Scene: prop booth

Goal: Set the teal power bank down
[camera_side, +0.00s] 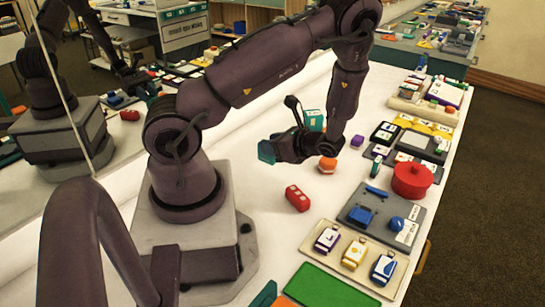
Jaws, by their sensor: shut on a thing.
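The teal power bank (266,152) is a flat dark-teal slab at the left end of my gripper (275,150). My gripper lies sideways, pointing left, and is shut on it; the fingers hide part of the slab. The power bank appears to be above the white table (258,178); I cannot tell whether its lower edge touches. A brighter teal block with pale marks (313,119) shows just behind my wrist.
An orange object (327,164) is close under my wrist. A red block (297,198) lies nearer, and a small purple block (357,140) lies to the right. A red round pot (412,180) and grey tray (372,222) line the right edge. White table is clear left of the red block.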

